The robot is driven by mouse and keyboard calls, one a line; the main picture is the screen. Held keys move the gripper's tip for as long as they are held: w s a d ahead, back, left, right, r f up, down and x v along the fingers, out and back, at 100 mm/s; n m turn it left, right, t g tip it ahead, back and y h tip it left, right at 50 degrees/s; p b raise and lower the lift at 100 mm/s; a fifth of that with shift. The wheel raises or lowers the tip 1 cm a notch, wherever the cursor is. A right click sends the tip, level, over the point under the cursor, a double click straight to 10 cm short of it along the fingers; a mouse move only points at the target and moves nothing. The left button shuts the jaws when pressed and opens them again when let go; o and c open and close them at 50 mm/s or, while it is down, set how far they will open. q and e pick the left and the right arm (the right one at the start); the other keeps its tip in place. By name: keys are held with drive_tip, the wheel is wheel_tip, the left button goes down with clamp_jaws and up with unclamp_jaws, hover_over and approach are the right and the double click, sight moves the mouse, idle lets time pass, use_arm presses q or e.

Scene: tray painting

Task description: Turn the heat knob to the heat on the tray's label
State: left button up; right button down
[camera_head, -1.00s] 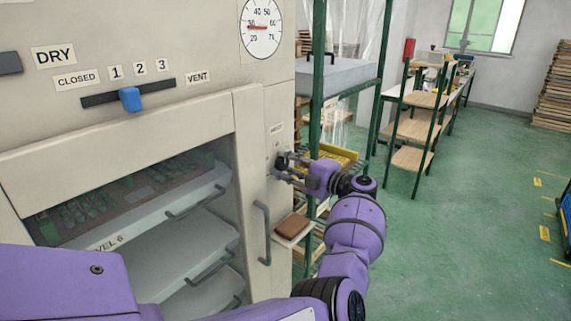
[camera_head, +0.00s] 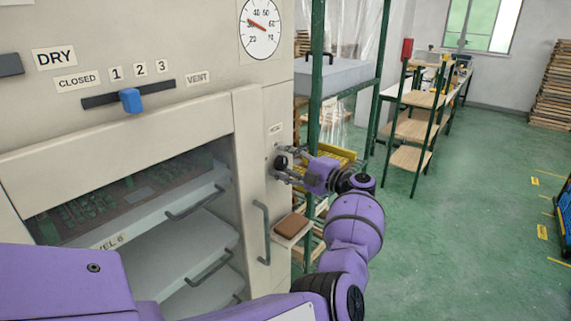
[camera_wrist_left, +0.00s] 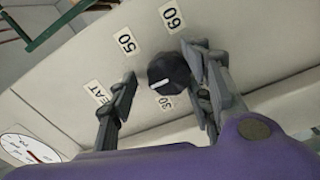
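The black heat knob (camera_head: 280,162) is on the narrow right face of the dryer. In the left wrist view the knob (camera_wrist_left: 166,70) has a white mark pointing left, between labels 30 (camera_wrist_left: 165,103) and 50 (camera_wrist_left: 126,42). A 60 label (camera_wrist_left: 172,17) is above it; the space between 30 and 50 is partly behind a finger. My left gripper (camera_head: 288,165) is at the knob, its fingers (camera_wrist_left: 160,62) open around it, the right one nearer. My right gripper is out of view.
A round gauge (camera_head: 260,27) is above the knob. A blue slider (camera_head: 130,99) sits below 1 and 2. A vertical handle (camera_head: 264,235) and a brown block (camera_head: 291,225) on a small shelf are below my gripper. A green-posted rack (camera_head: 317,95) stands close on the right.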

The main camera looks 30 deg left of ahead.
use_arm(q)
drive_tip(key=shift+f, duration=0.15)
drive_tip(key=shift+d, duration=0.4)
drive_tip(key=d, duration=1.1)
drive_tip(key=shift+s+d, duration=0.15)
drive_tip(key=shift+s, duration=0.3)
